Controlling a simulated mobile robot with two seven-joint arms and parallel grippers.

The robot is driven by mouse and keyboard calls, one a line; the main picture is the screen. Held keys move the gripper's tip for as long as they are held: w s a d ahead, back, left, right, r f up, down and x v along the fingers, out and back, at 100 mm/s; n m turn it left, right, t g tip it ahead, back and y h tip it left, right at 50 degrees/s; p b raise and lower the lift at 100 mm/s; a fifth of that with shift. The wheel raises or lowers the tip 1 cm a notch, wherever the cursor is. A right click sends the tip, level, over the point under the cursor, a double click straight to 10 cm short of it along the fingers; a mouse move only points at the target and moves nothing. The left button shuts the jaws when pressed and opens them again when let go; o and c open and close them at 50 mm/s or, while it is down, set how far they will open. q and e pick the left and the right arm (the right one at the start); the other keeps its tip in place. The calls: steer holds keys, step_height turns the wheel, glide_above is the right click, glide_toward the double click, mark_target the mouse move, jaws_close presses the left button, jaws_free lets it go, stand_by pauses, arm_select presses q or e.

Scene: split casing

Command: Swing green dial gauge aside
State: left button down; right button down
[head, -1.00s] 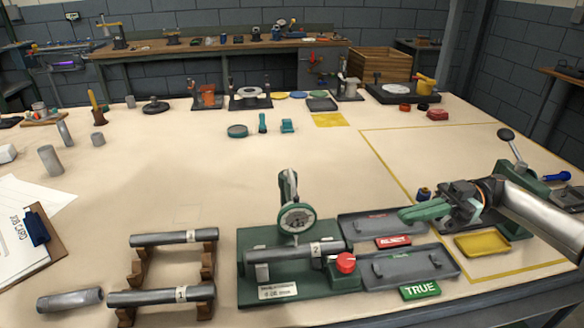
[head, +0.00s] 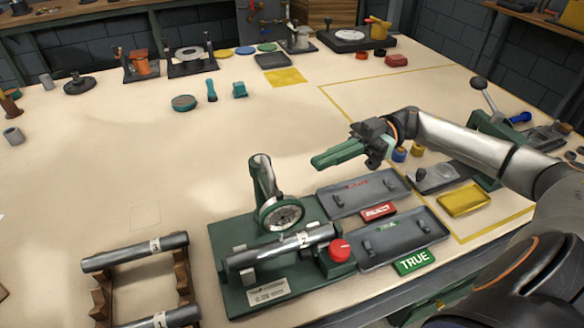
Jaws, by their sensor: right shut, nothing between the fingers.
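The green dial gauge (head: 280,214) hangs from a curved green arm (head: 262,172) on the green base fixture (head: 228,298). Its round dial sits just above a grey metal shaft marked 2 (head: 268,254), which lies across the fixture; I cannot tell whether its tip touches the shaft. A red knob (head: 340,250) is at the shaft's right end. My right gripper (head: 318,163) is shut and empty, in the air to the upper right of the gauge, its green fingers pointing left towards the gauge arm. My left gripper is out of view.
Grey trays labelled REJECT (head: 378,211) and TRUE (head: 414,262) lie right of the fixture. A wooden rack (head: 182,272) with shafts stands at lower left. A yellow tray (head: 463,200) is at right.

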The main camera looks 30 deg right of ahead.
mark_target(269, 190)
steer(key=a, duration=0.7)
steer(key=shift+w, duration=0.2)
steer(key=shift+p, duration=0.3)
